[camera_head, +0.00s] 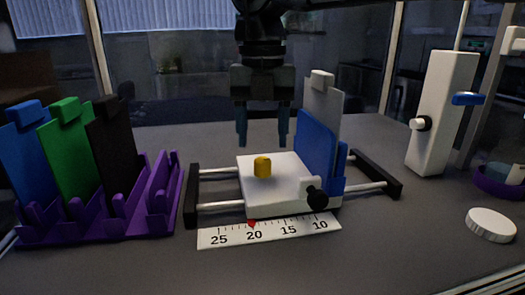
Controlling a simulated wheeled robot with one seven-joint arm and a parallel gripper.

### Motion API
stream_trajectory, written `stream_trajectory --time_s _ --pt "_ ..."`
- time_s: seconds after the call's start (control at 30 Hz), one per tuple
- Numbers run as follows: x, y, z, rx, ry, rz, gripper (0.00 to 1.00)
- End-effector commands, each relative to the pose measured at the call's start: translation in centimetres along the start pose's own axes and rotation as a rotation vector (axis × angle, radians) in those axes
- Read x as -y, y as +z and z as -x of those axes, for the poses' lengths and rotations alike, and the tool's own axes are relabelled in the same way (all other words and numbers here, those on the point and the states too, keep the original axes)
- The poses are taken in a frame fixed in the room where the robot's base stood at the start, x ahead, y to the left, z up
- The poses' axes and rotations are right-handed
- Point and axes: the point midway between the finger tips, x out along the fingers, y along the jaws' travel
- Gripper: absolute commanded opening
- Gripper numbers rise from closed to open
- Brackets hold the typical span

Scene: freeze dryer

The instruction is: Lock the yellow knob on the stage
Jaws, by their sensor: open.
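The yellow knob (262,167) stands on top of the white stage (278,196), left of its middle. The stage sits on two metal rails between black end blocks. A blue holder (318,150) with a grey plate (324,100) rises on the stage's right side. A black knob (317,199) is on the stage's front right. My gripper (263,140) points down with its two fingers apart and empty. It appears above and behind the yellow knob, not touching it. How far behind it is, I cannot tell.
A ruler (268,230) lies in front of the stage, its red pointer near 20. A purple rack (110,215) with blue, green and black plates stands left. A white upright device (441,115), a round white lid (490,224) and a purple bowl (499,186) are right. The front table is clear.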

Motion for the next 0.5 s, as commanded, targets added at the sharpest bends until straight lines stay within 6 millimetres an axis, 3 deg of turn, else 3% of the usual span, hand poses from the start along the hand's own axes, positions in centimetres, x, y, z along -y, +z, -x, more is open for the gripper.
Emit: stream_trajectory --time_s 0.2,0.5 --pt "0.0 0.0 2.4 0.001 0.001 -0.001 0.59" --pt "0.0 0.0 2.8 0.000 0.000 0.000 0.59"
